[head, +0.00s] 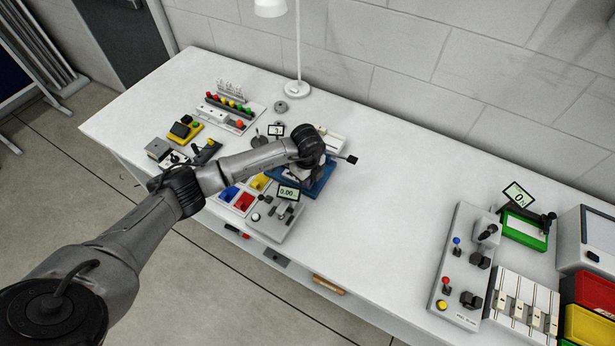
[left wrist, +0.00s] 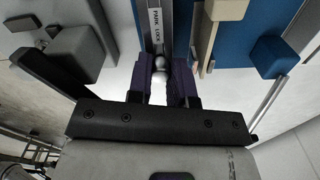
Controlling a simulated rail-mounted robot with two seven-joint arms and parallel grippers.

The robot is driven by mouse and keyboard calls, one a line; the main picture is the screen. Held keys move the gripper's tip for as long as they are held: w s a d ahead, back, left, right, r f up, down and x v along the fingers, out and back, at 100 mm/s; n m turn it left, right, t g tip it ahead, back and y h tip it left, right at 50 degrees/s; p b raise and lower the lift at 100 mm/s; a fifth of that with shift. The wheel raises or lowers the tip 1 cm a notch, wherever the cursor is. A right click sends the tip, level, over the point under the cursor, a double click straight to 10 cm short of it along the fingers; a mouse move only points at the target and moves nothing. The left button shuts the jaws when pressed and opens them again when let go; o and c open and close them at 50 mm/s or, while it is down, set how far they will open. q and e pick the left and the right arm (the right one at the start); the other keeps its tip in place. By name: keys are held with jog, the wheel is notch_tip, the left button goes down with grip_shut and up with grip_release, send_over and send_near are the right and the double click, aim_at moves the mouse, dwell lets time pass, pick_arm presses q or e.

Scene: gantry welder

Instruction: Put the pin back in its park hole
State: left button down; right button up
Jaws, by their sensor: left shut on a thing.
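My left gripper (head: 308,172) reaches down over a blue fixture (head: 322,183) in the middle of the table, its fingertips mostly hidden by the wrist. In the left wrist view its dark purple fingers (left wrist: 161,88) are shut on the pin (left wrist: 159,66), which shows a round, shiny metal head between them. A pale label (left wrist: 156,30) that seems to read "PARK LINE" lies just beyond the pin on a grey bar. The blue fixture (left wrist: 240,48) is to the right of the fingers. The park hole cannot be made out. My right gripper is not in view.
A control box with a display (head: 288,192) and coloured bins (head: 243,201) stand close in front of the gripper. A lamp (head: 297,90) stands behind. A lever panel (head: 466,268) and a green-framed device (head: 524,230) are at the right. The table between is clear.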

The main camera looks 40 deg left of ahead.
pick_arm(q)
jog(key=c, duration=1)
grip_release()
jog(key=shift+o, duration=0.2)
notch_tip(320, 180, up, 14)
jog(key=shift+p, duration=0.45)
jog(key=shift+f, duration=0.15)
